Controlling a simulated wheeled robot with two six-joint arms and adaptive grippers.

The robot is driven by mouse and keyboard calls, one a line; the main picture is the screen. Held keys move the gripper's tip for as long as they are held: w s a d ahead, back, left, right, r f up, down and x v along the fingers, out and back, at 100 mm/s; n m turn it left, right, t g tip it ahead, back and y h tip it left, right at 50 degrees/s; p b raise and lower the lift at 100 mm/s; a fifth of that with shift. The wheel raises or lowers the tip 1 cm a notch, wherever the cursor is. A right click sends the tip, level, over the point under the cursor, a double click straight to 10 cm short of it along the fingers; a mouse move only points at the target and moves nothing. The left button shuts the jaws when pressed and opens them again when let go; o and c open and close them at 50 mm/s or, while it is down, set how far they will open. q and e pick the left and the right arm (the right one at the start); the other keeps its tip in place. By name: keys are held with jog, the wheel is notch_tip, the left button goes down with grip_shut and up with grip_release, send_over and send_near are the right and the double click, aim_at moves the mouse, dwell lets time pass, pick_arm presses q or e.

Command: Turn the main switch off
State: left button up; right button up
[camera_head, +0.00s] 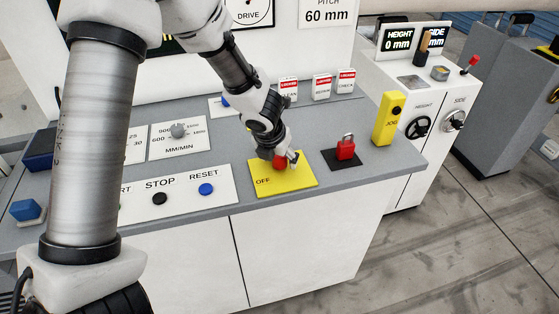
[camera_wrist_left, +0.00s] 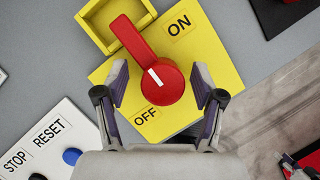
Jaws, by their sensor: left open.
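The main switch is a red rotary knob (camera_wrist_left: 172,88) with a red lever and a white mark, on a yellow plate (camera_wrist_left: 208,55) labelled ON and OFF. In the wrist view the lever points up and left, toward neither label; the mark is on the round hub. My left gripper (camera_wrist_left: 161,84) is open, one finger on each side of the hub; I cannot tell if they touch it. In the head view my left gripper (camera_head: 292,160) is over the yellow plate (camera_head: 296,180) and partly hides the red knob (camera_head: 279,162). My right gripper is not clearly seen.
A hollow yellow frame (camera_wrist_left: 86,28) stands beside the lever. A red padlock (camera_head: 345,148) is on a black pad to the right, and a yellow JOG box (camera_head: 388,118) beyond it. A STOP and RESET panel (camera_head: 180,192) lies left.

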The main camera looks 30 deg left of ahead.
pick_arm(q)
jog(key=shift+s+d+r, duration=0.1)
jog(key=shift+s+r, duration=0.05)
jog(key=c, duration=1.1)
